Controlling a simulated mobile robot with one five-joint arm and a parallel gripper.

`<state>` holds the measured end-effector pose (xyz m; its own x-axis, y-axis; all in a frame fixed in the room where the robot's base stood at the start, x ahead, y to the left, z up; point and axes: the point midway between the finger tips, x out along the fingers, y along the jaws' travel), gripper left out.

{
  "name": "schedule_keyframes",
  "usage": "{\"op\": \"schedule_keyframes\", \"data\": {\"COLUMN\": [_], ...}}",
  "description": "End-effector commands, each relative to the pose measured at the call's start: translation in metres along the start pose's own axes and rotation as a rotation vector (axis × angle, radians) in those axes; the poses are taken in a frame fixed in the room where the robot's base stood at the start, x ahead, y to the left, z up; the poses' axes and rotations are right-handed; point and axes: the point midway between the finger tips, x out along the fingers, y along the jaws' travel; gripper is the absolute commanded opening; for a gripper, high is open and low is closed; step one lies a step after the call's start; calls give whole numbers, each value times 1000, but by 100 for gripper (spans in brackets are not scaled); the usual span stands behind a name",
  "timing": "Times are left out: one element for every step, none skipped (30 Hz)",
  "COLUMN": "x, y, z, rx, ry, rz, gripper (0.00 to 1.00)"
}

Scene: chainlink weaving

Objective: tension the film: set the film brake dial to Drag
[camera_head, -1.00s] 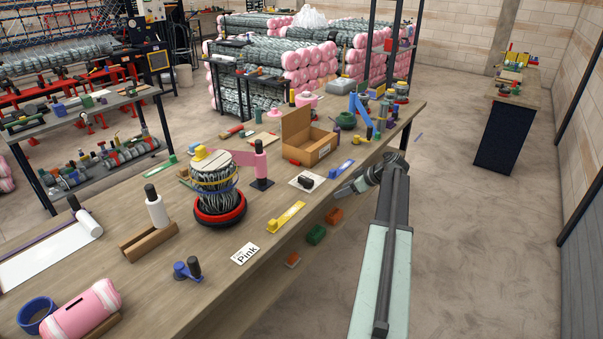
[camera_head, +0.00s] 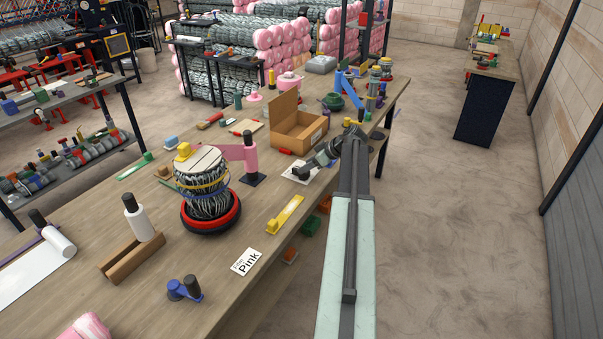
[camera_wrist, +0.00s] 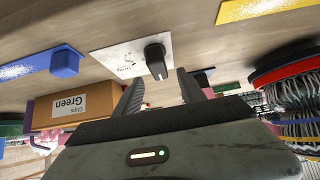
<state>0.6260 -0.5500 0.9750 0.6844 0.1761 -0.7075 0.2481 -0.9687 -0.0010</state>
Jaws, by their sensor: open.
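The film brake dial is a black knob (camera_wrist: 155,58) on a white plate (camera_wrist: 125,57), fixed on the bench top. In the head view the plate (camera_head: 287,178) lies right of the pink bracket, with my gripper (camera_head: 308,170) close by it and partly covering it. In the wrist view my gripper (camera_wrist: 160,84) is open, its two dark fingers apart. The knob stands just beyond the fingertips, roughly in line with the gap, not visibly gripped. The plate's marks are too small to read, so I cannot tell the setting.
A blue strip (camera_wrist: 35,67) and an open cardboard box (camera_wrist: 75,105) are near the dial. A yellow strip (camera_head: 286,214), pink bracket (camera_head: 250,155) and wire roll on a red-black ring (camera_head: 212,218) are also close. Floor right of the bench is clear.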

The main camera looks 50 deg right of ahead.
Motion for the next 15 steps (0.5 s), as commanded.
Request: {"op": "schedule_keyframes", "data": {"x": [16,22,29,34,39,44,46,47,48,48,47,47,46,46,46], "y": [1,2,2,2,2,2,2,2,2,2,2,2,2,2,2], "z": [6,6,6,6,6,5,5,4,3,3,2,2,2,2,2], "rx": [-1,-1,-1,0,0,1,1,1,2,2,2,2,2,2,2], "ry": [0,0,0,0,0,0,0,0,0,0,0,0,0,0,0], "rz": [0,1,2,2,1,1,1,2,2,2,3,3,3,3,3], "gripper": [47,47,47,47,47,47,47,47,47,47,47,47,47,47,47]}}
